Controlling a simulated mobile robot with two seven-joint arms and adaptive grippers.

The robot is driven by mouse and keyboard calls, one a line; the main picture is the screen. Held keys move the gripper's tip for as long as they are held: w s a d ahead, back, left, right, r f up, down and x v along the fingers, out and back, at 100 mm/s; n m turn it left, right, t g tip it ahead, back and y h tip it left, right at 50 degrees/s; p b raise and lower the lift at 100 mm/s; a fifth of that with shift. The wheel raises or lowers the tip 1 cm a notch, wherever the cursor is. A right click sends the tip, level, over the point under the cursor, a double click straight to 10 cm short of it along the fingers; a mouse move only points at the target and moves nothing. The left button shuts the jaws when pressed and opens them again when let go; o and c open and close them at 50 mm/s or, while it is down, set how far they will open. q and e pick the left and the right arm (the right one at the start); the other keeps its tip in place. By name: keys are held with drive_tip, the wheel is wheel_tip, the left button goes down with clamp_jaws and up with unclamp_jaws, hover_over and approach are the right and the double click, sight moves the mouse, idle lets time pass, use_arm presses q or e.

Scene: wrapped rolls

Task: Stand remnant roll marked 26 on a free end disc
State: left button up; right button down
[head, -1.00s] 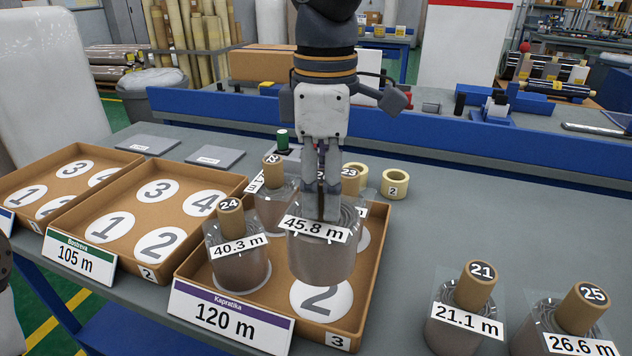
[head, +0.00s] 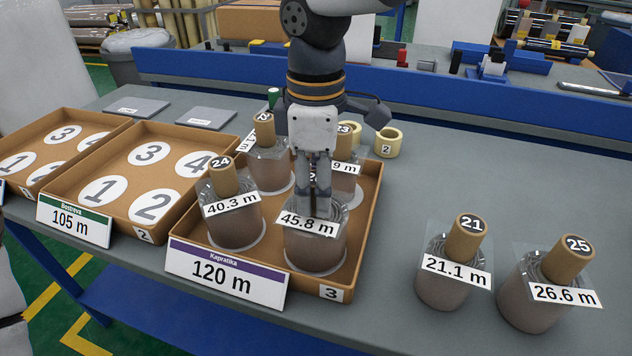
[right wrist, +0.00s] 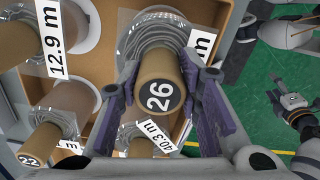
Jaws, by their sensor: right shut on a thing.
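Roll 26, labelled 45.8 m (head: 313,250), is a clear-wrapped roll with a brown core, whose marked end (right wrist: 159,97) faces the right wrist camera. My right gripper (head: 317,208) is shut on its core from above. The roll is upright in the front right corner of the Kapratika tray (head: 240,258), over the place of disc 2, which it hides. I cannot tell whether its base touches the disc. Rolls 24 (head: 233,218), 22 (head: 270,168) and 23 (head: 345,180) stand in the same tray. My left gripper (right wrist: 290,102) appears small in the right wrist view, its fingers unclear.
The Bostreva tray (head: 128,222) has bare numbered discs, and another tray (head: 35,177) lies left of it. Rolls 21 (head: 441,285) and 25 (head: 540,300) stand on the table at right. A tape roll (head: 388,143) lies behind the tray. The table's right middle is clear.

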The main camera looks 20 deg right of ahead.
drive_tip(key=shift+f, duration=0.35)
idle(0.5)
drive_tip(key=c, duration=1.1)
unclamp_jaws()
wheel_tip(320, 180, up, 12)
